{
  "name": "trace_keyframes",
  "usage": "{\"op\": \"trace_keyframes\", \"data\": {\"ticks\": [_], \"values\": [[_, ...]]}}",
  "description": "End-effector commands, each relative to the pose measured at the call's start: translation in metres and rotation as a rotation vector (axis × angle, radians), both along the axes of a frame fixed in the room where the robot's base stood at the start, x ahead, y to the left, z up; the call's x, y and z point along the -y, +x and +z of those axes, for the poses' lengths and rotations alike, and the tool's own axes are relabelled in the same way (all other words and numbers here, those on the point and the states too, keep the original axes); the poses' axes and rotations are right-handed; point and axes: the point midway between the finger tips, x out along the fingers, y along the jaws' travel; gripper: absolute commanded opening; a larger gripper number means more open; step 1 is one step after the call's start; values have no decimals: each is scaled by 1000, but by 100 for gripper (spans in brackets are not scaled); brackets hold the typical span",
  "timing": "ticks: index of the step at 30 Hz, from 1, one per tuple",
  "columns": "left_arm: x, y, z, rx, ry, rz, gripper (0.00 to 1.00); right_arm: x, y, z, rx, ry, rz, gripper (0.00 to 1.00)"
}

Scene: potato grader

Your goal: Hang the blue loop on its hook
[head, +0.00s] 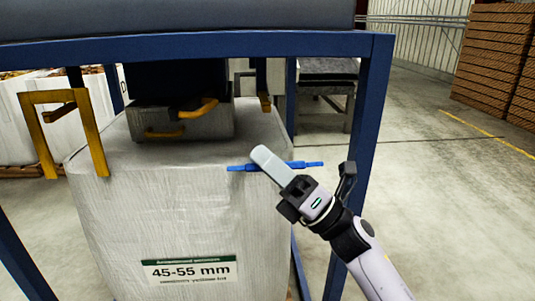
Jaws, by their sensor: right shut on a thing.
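The blue loop (307,164) shows as a thin, nearly level blue strap in front of the white bag's upper right edge. My right gripper (271,164) comes in from the lower right and is shut on the blue loop, whose ends stick out on both sides of the pale finger. The finger hides the loop's middle. Yellow hooks show: a large bracket (93,137) at the left, and a smaller hook (265,102) at the back, beyond the loop and apart from it. I cannot tell which is the loop's own hook. My left gripper is not in view.
A blue frame (374,110) surrounds the white bag (190,215) labelled 45-55 mm. Its right post stands close behind my right gripper. A dark chute with a grey box (185,121) hangs over the bag. Clear floor (450,200) lies at the right, with stacked crates (495,60) behind.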

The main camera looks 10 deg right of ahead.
Motion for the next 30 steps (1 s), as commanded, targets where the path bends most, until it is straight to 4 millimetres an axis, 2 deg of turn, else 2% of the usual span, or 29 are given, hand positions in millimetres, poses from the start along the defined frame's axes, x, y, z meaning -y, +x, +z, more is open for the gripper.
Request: {"op": "trace_keyframes", "data": {"ticks": [1,2,13,15,21,30], "values": [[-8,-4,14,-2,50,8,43,0,3,15,-33,-2,1,0],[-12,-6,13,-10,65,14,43,0,5,18,-51,-2,-1,0],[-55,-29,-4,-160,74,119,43,0,32,46,-267,-2,-1,0],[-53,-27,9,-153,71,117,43,1,36,50,-301,-1,-2,0],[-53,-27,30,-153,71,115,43,0,47,56,-376,0,0,0],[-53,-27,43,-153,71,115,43,0,56,57,-432,0,-1,0]]}}
